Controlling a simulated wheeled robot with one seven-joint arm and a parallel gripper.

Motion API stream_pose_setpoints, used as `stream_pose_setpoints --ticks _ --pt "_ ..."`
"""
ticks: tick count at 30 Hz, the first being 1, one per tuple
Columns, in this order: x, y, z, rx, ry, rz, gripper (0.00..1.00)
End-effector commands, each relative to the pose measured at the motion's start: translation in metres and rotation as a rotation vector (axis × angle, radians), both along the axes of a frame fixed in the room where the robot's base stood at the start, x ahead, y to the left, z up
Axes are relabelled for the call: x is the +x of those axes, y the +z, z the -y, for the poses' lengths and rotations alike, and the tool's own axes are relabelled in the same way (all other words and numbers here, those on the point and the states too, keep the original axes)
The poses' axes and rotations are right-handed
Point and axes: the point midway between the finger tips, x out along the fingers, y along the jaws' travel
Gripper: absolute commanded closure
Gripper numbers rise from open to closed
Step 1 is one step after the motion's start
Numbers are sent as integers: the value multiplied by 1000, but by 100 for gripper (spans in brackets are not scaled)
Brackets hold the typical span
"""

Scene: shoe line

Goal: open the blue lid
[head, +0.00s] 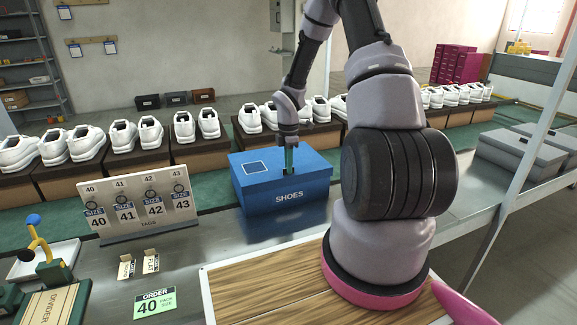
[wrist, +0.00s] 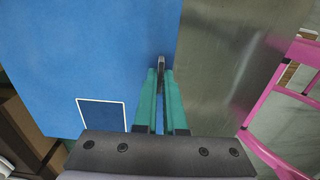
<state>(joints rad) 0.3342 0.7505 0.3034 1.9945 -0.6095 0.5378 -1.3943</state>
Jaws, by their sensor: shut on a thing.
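The blue lid (head: 268,172) lies flat and shut on the blue box marked SHOES (head: 285,205), on the grey metal table. My gripper (head: 289,162) points down at the lid from above. In the wrist view its teal fingers (wrist: 162,75) are shut on a small grey tab (wrist: 162,62) near the lid's edge. The tab's lower part is hidden by the fingers.
A tag stand (head: 140,205) stands left of the box. White shoes on brown boxes line the back. A wooden board (head: 285,292) lies in front, and grey boxes (head: 520,150) stand at the right. A pink frame (wrist: 275,95) shows in the wrist view.

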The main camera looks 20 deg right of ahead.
Motion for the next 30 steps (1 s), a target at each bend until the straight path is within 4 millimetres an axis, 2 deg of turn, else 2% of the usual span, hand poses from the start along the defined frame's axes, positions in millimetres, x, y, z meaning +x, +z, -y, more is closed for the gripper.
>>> stream_pose_setpoints --ticks 8,13,20,30 --pt "1 6 0 0 -1 2 100" --pt "6 23 1 -1 -1 4 100" --pt "21 63 1 -1 -2 7 100" --pt "65 127 -1 0 -1 6 100"
